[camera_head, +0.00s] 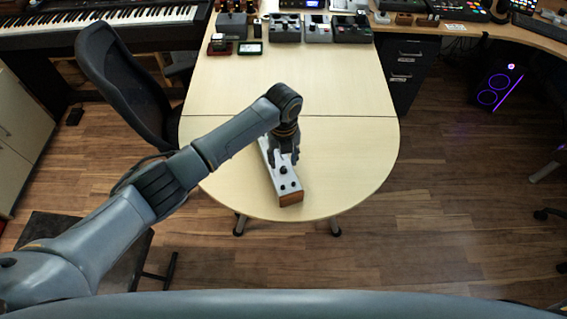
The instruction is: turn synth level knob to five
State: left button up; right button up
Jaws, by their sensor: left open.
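The synth (289,193) is a narrow white panel with black knobs and a wooden end. It lies slightly slanted on the rounded near end of the pale wooden table (350,175). My left arm comes in from the left, and its open gripper (286,163) points down over the middle of the synth. The fingers are close to the panel and hide part of it. A black knob (283,171) shows beside the fingertips, and others lie nearer the wooden end. I cannot read any knob's setting or tell whether the fingers touch one. My right gripper is not in view.
Several small effect boxes (285,28) stand at the table's far end. A black office chair (125,85) is at the left, by a keyboard (100,22). A dark drawer cabinet (403,70) stands at the right. The tabletop around the synth is clear.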

aim_at(283, 168)
pick_arm(q)
notch_tip(283, 168, up, 9)
jog(key=shift+f, duration=0.2)
jog(key=shift+f, duration=0.1)
dwell(0.4)
